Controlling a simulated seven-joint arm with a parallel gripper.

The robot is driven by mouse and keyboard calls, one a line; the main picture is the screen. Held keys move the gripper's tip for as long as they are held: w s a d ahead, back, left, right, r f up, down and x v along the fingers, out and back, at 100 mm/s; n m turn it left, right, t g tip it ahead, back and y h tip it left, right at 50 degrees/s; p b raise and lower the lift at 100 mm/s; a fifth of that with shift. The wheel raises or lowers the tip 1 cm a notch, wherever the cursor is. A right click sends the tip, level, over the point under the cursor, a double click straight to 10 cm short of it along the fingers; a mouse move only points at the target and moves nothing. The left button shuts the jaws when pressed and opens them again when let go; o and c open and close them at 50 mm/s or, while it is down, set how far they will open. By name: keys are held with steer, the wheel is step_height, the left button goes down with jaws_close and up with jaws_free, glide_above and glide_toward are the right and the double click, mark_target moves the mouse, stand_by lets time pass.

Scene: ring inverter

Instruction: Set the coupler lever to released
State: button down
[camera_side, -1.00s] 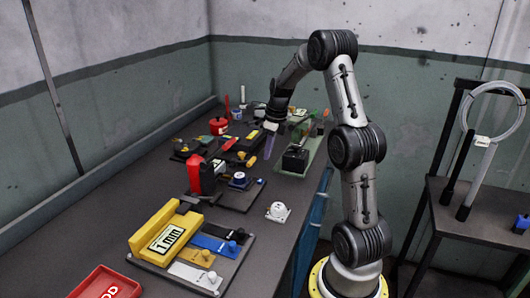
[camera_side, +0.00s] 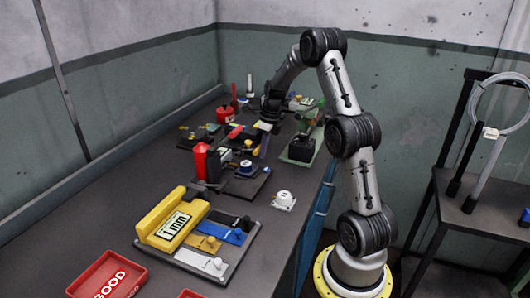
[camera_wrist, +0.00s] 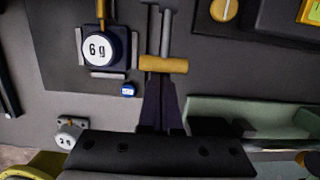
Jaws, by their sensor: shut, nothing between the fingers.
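I cannot tell whether the fingertips touch the handle. In the side view the same handle seems to be the orange piece (camera_side: 255,147), low beside my gripper (camera_side: 263,150). My fingertips there are partly hidden among the fixtures.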

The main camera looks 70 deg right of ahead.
steer(key=shift+w+r, duration=0.2)
steer(key=shift+r, duration=0.35)
steer(key=shift+w+r, duration=0.3)
steer(key=shift+r, duration=0.2)
steer(key=shift+w+r, duration=0.9)
steer(key=shift+r, duration=0.2)
steer(key=shift+w+r, duration=0.6)
steer(key=shift+w, duration=0.25)
steer(key=shift+w+r, duration=0.35)
steer(key=shift+w, duration=0.4)
steer(key=shift+w+r, duration=0.3)
steer(key=shift+w, duration=0.4)
steer(key=shift+w+r, duration=0.1)
steer(key=s, duration=0.6)
step_height(320, 180, up, 6)
glide_above(244, 150)
steer(key=w, duration=0.2)
steer(key=shift+s+d+g, duration=0.1)
steer(key=shift+s+g, duration=0.05)
steer(key=shift+g, duration=0.15)
